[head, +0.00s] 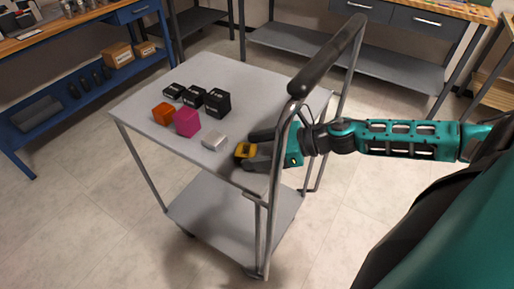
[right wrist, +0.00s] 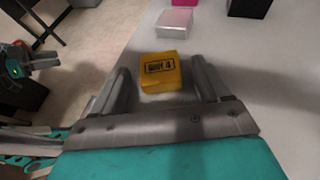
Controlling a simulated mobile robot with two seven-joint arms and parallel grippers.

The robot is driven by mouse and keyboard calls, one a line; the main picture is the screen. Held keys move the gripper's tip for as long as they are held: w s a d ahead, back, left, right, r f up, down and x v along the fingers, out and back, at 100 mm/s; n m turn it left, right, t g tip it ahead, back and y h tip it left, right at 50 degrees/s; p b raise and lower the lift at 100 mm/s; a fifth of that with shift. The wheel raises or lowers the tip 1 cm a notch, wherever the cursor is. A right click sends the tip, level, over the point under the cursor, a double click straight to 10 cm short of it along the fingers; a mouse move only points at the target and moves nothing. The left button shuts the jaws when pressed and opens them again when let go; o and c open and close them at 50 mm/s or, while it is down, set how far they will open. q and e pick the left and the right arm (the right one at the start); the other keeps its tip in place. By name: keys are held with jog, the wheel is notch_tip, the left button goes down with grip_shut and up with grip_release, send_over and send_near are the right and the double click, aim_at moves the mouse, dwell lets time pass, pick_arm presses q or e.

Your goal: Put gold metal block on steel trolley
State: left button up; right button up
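The gold metal block (head: 245,151) is on the top shelf of the steel trolley (head: 260,85), near its handle end. In the right wrist view the gold block (right wrist: 160,72) shows dark print on its face. My right gripper (head: 255,150) reaches in past the trolley's handle. In the right wrist view its fingers (right wrist: 163,86) are spread on both sides of the block, with gaps between. A teal and dark part at the left edge of that view looks like my left gripper (right wrist: 42,60); its fingers are too small to judge.
On the trolley stand a silver block (head: 214,140), a magenta block (head: 187,122), an orange block (head: 162,113) and three black blocks (head: 217,102). The black handle (head: 328,55) rises close to my right arm. The shelf's far right part is clear.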

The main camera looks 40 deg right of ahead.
jog(key=shift+r, duration=0.25)
jog(key=shift+s+d+f, duration=0.1)
jog(key=shift+s, duration=0.05)
jog(key=shift+v, duration=1.05)
jog(key=p+v, duration=0.4)
jog(key=v, duration=0.5)
jog(key=shift+s+d, duration=0.15)
jog(key=shift+d, duration=0.1)
